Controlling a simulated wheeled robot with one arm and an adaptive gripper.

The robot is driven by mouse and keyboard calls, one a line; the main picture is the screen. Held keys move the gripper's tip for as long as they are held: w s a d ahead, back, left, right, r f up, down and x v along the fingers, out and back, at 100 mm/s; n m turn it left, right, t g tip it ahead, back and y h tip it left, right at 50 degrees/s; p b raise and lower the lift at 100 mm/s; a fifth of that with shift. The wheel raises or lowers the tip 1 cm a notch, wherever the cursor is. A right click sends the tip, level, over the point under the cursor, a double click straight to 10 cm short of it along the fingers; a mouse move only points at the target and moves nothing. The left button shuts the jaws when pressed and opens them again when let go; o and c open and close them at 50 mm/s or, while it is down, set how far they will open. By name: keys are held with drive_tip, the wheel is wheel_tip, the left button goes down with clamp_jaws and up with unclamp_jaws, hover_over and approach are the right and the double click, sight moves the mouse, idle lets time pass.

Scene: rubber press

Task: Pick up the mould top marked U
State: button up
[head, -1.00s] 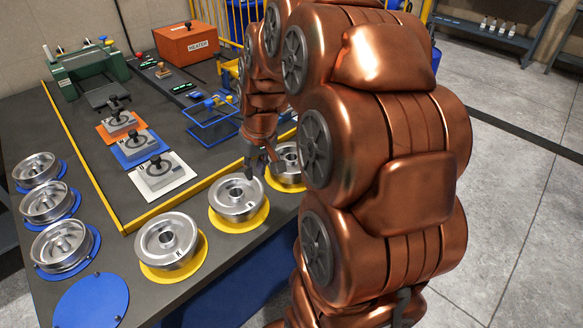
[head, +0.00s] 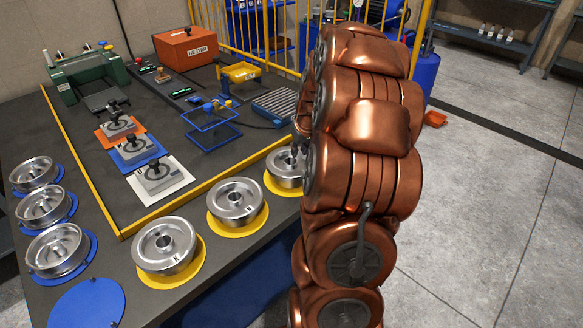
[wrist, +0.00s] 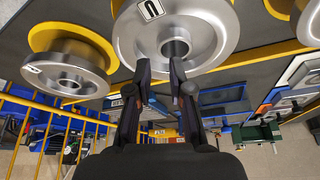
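The mould top marked U (wrist: 205,22) is a round silver metal piece with a raised hub and centre hole, filling the upper middle of the wrist view. Its white U label shows near the top. In the head view it appears to be the middle silver piece (head: 236,196) on a yellow disc, its label too small to read surely. My gripper (wrist: 159,66) shows in the wrist view with two dark fingers apart and nothing between them. The fingertips overlap the piece's near rim and hub in the picture; contact cannot be told. The gripper is hidden behind my arm in the head view.
A K-marked piece (head: 165,244) and another silver piece (head: 284,163) stand on yellow discs either side. Several silver pieces (head: 58,250) sit on blue discs at left. A yellow rail (head: 150,217) runs behind the row. Handled moulds (head: 158,172) stand beyond it.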

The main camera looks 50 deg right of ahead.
sight(297, 158)
drive_tip(key=shift+p+x, duration=0.7)
drive_tip(key=shift+x, duration=1.75)
drive_tip(key=shift+a, duration=0.15)
clamp_jaws()
